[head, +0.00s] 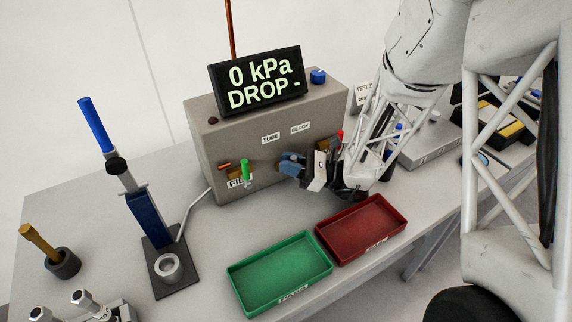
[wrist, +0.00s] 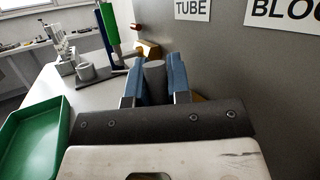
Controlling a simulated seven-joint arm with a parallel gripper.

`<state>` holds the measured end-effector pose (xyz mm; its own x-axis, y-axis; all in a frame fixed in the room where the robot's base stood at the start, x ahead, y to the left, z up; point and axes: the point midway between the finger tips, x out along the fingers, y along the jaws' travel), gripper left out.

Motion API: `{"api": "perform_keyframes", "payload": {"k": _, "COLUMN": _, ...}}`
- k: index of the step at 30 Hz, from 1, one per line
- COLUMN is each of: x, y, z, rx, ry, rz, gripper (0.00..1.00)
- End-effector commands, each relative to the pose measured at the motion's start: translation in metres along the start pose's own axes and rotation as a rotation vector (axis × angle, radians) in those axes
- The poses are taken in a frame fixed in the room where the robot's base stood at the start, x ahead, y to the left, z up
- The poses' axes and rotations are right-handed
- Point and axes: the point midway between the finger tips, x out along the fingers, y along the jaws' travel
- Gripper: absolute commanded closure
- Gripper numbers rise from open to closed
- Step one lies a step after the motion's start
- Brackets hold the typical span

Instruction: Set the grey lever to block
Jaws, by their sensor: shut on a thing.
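The grey lever (wrist: 154,82) shows in the wrist view as a grey cylinder between the blue fingers of my gripper (wrist: 154,88). The fingers are shut on it. In the head view my gripper (head: 293,163) is at the front of the grey test box (head: 222,145), and I cannot make out the lever behind it. The TUBE label (head: 271,139) and the BLOCK label (head: 300,128) are on the box face above the gripper. The gripper is below them, and I cannot tell exactly which label the lever points to.
A green lever (head: 246,171) is left of my gripper, and a red-tipped lever (head: 340,135) is to its right. A green tray (head: 278,302) and a red tray (head: 343,258) lie in front. A blue-handled pump (head: 156,215) stands at left. The display (head: 262,82) reads 0 kPa, DROP -.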

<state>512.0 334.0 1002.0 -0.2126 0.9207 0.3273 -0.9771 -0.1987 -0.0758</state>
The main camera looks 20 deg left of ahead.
Motion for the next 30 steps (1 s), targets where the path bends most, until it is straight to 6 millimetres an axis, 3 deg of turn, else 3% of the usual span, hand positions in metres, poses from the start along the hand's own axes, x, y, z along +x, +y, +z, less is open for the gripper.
{"api": "perform_keyframes", "payload": {"k": 9, "x": -0.0002, "y": -0.0005, "z": 0.0008, "rx": 0.005, "ry": -0.01, "rz": -0.002, "gripper": 1.0}}
{"api": "perform_keyframes", "payload": {"k": 10, "x": -0.0002, "y": -0.0005, "z": 0.0008, "rx": 0.005, "ry": -0.01, "rz": -0.002, "gripper": 0.81}}
{"api": "perform_keyframes", "payload": {"k": 15, "x": -0.0003, "y": -0.0004, "z": 0.0006, "rx": 0.005, "ry": -0.01, "rz": -0.002, "gripper": 0.57}}
{"api": "perform_keyframes", "payload": {"k": 30, "x": 0.0014, "y": -0.0007, "z": 0.0054, "rx": 0.004, "ry": -0.009, "rz": -0.002, "gripper": 0.57}}
